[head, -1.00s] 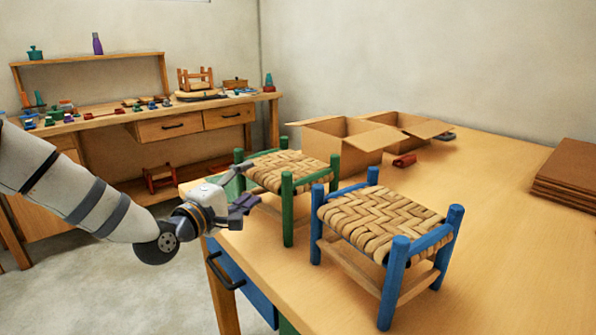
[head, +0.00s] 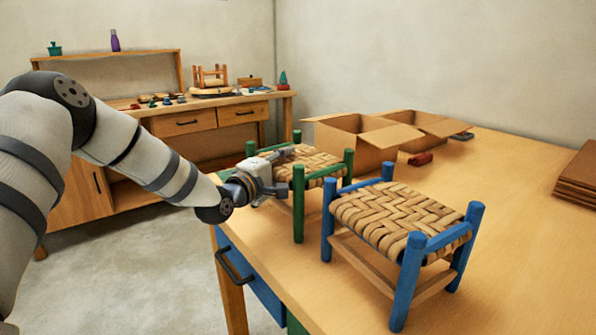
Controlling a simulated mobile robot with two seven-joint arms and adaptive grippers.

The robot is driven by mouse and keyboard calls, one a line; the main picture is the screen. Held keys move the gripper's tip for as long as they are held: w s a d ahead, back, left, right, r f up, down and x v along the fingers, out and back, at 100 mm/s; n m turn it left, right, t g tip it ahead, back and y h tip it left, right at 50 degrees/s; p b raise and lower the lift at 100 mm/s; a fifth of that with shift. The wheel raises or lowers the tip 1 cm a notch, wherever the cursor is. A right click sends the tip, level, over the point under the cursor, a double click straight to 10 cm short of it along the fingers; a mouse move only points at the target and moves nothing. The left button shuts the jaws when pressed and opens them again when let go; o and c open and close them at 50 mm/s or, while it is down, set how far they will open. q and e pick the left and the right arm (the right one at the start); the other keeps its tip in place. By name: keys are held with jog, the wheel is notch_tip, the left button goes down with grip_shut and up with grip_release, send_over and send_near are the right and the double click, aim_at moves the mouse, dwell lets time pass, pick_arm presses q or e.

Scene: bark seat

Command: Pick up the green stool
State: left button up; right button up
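The green stool (head: 299,203) stands upright on the wooden table, with green posts and a woven seat. My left gripper (head: 281,171) is at the near left side of this stool. Its fingers look spread, one at seat height or above and one lower, around the stool's side edge. The gripper hides part of that side, and I cannot tell whether the fingers touch it. My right gripper is not in view.
A blue stool (head: 400,215) stands just right of the green one, close to it. Open cardboard boxes (head: 352,136) and a small red object (head: 420,159) lie behind. Brown boards (head: 580,180) are stacked at the right. The table (head: 520,240) is clear at right.

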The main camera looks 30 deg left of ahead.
pick_arm(q)
grip_shut()
jog(key=shift+r, duration=0.1)
